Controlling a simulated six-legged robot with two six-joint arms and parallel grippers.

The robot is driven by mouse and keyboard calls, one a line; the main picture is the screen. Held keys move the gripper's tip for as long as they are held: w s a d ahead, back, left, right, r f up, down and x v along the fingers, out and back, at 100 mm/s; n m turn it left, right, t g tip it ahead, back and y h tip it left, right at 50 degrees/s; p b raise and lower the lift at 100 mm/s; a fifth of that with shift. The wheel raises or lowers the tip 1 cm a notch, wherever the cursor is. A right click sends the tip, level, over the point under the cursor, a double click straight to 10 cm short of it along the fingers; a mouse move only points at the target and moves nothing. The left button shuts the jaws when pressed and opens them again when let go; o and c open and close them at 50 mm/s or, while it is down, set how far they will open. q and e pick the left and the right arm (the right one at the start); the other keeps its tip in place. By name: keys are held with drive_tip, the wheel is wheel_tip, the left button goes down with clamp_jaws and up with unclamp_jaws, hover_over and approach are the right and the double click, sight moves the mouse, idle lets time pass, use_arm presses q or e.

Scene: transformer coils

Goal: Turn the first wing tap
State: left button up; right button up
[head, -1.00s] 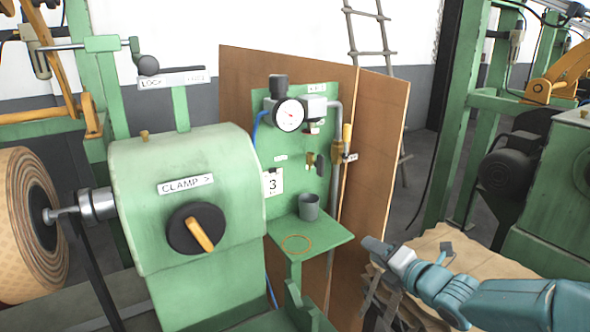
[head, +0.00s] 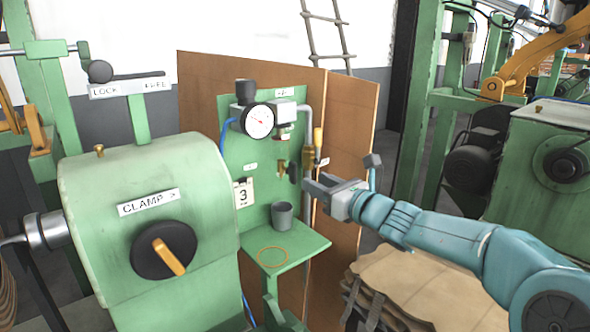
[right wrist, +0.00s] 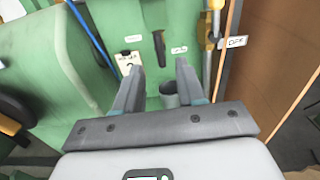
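A small brass tap (head: 281,167) with a dark wing-shaped handle (head: 293,173) sits on the green panel, above a grey cup. In the right wrist view the dark wing handle (right wrist: 159,46) shows upright beyond the gap between my fingers. My right gripper (head: 309,187) is just right of the tap in the head view. In the right wrist view my right gripper (right wrist: 161,76) is open, with nothing between its fingers; the handle appears apart from them. My left gripper is not in view.
The grey cup (head: 283,215) stands on a green shelf (head: 310,243) beside an orange ring. A pressure gauge (head: 258,121) is above. A pipe with a yellow-handled valve (head: 317,140) runs beside the tap. A brown board (head: 352,130) stands behind. A clamp housing (head: 90,200) is at left.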

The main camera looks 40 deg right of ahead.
sight(296, 172)
drive_tip(key=w, duration=0.2)
drive_tip(key=w+p, duration=0.1)
drive_tip(key=w, duration=0.4)
drive_tip(key=shift+w+a+p, duration=0.3)
drive_tip(key=shift+w+a, duration=0.05)
clamp_jaws()
